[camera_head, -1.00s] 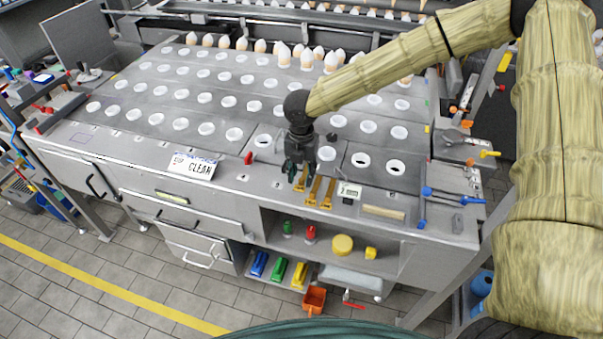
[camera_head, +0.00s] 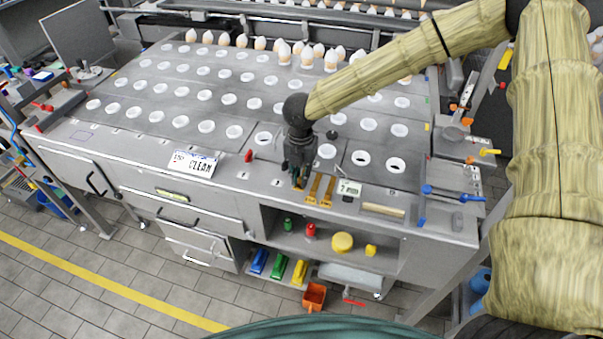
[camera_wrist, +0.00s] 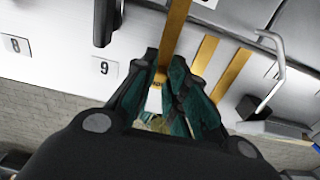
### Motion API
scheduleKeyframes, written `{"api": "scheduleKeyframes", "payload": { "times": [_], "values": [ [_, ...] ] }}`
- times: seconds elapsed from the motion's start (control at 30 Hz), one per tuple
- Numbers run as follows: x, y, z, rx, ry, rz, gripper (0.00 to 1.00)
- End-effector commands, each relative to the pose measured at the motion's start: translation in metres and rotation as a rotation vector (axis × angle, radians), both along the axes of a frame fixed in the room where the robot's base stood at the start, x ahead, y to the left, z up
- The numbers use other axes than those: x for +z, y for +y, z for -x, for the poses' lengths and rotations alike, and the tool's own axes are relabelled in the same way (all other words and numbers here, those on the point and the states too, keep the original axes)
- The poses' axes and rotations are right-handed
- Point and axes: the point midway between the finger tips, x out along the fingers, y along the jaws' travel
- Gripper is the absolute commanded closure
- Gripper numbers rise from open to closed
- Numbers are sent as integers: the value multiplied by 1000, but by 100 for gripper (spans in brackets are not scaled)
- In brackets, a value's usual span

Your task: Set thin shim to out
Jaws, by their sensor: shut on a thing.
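My gripper (camera_head: 298,178) is at the front edge of the grey bench, pointing down. Its dark green fingers (camera_wrist: 166,80) are shut on the leftmost brass strip (camera_wrist: 176,28), which runs up between them in the wrist view. A small white tag with unreadable print shows between the fingers. Two more brass strips lie beside it on the right, in the head view at the nearer one (camera_head: 313,188) and the farther one (camera_head: 327,191). I cannot read which strip is the thin shim. The held strip is mostly hidden by my gripper in the head view.
A white CLEAN sign (camera_head: 193,164) and a red cone (camera_head: 249,156) are to the left. A small display (camera_head: 348,188) and a tan bar (camera_head: 383,210) are to the right. Rows of white-rimmed holes lie behind. A shelf with coloured items (camera_head: 342,243) is below the edge.

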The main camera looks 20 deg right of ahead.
Motion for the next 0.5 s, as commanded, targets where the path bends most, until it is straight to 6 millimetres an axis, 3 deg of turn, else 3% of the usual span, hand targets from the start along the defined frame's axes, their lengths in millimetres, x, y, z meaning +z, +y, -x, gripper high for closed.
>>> {"api": "scheduleKeyframes", "payload": {
  "times": [0.2, 0.5],
  "values": [
    [0, 18, 28, 5, 1, 1, 100],
    [-1, 22, 34, 2, 4, -1, 100]
  ]
}}
